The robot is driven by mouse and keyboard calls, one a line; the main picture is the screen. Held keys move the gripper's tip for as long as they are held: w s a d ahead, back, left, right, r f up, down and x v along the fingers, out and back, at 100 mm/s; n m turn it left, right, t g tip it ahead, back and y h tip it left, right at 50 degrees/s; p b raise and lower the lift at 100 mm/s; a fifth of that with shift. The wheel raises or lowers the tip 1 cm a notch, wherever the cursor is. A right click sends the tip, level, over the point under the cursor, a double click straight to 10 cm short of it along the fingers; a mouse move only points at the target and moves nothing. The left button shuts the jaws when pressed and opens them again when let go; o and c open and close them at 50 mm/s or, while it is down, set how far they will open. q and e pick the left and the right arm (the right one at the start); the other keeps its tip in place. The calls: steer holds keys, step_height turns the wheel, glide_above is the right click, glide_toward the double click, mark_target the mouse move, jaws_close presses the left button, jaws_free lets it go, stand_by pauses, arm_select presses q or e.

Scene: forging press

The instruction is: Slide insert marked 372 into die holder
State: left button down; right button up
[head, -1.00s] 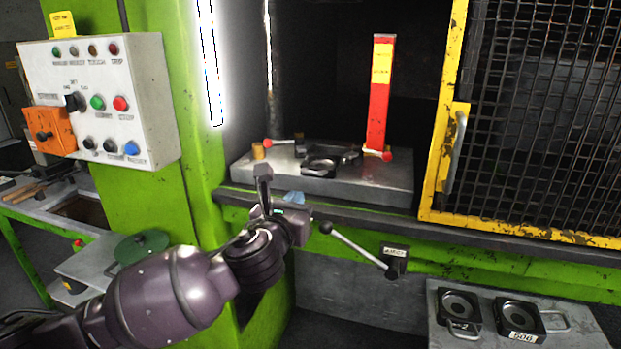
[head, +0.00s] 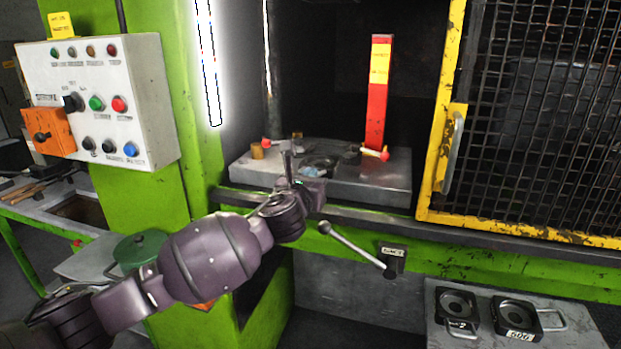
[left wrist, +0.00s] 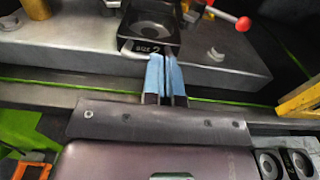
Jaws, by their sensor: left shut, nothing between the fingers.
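A dark square insert (left wrist: 150,28) with a round recess lies on the press bed in the left wrist view. Its front label is blurred and seems to end in 2. In the head view the insert (head: 318,162) is partly behind my gripper. Dark die holder parts (left wrist: 192,10) show beside it at the top of the wrist view, cut off by the edge. My left gripper (left wrist: 166,76) is shut and empty, its blue fingertips at the insert's front edge; contact is unclear. In the head view the left gripper (head: 311,173) is over the bed's front edge. My right gripper is out of view.
Red-knobbed levers (head: 375,152) and a red post (head: 379,95) stand on the bed (head: 395,185). A yellow mesh guard (head: 450,120) is at right. A lever (head: 350,243) sticks out below. Other inserts, one marked 606 (head: 518,315), lie on a side table.

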mark_target(319, 168)
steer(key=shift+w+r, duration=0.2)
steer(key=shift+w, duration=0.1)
arm_select(q)
steer(key=x, duration=0.6)
steer(key=shift+w+d, duration=0.1)
steer(key=shift+w, duration=0.25)
steer(key=shift+w+d, duration=0.2)
steer(key=shift+w, duration=0.35)
steer(key=shift+a+r, duration=0.1)
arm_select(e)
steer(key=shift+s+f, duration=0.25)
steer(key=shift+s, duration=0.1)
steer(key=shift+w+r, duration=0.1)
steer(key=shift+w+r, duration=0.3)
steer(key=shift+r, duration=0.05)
